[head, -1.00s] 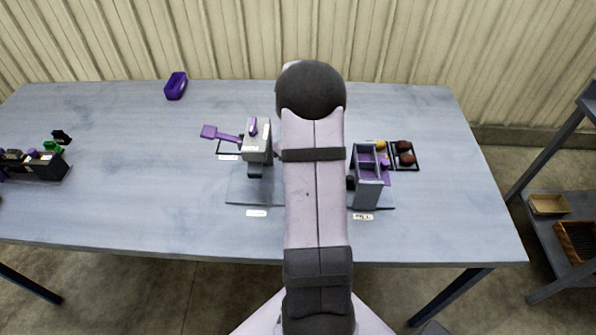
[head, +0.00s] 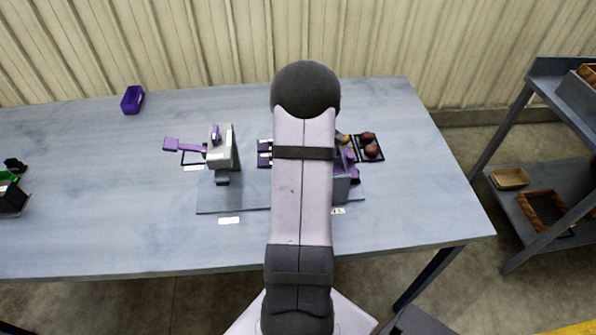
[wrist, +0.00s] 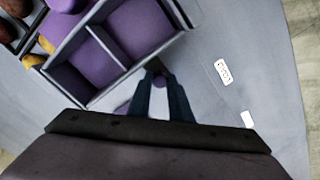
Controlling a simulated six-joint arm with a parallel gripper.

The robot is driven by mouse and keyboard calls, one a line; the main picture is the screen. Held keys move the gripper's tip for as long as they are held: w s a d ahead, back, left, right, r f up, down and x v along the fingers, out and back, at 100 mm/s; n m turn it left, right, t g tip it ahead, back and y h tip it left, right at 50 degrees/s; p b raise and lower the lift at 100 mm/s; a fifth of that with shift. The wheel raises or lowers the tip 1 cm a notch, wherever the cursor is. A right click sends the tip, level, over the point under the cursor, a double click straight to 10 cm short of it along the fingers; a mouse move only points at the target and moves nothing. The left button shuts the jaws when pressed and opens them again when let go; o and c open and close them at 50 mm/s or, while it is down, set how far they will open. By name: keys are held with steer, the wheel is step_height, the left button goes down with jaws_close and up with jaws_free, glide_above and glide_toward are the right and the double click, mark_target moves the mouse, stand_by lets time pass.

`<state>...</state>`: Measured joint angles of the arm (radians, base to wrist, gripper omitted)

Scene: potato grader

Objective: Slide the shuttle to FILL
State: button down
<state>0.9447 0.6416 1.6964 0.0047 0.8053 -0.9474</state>
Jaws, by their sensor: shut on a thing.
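The shuttle (wrist: 85,84) is a grey-walled frame with purple compartments, at upper left in the wrist view. In the head view a grey part that appears to be the shuttle (head: 342,188) shows just right of my arm, which hides much of it. In the head view my gripper is hidden behind my arm. A white label (head: 338,211) lies in front of the shuttle; its text is too small to read now.
A grey machine with a purple paddle (head: 222,150) stands left of my arm. A dark tray of brown and reddish potatoes (head: 369,147) lies behind the shuttle at right. A purple bin (head: 132,99) stands at the back left. The table (head: 110,200) is clear at middle left.

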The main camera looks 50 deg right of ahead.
steer(key=shift+s+d+r, duration=0.1)
steer(key=shift+d, duration=0.1)
steer(key=c, duration=1.6)
jaws_free()
steer(key=shift+s, duration=0.1)
steer(key=shift+r+b, duration=1.05)
steer(key=shift+r, duration=2.6)
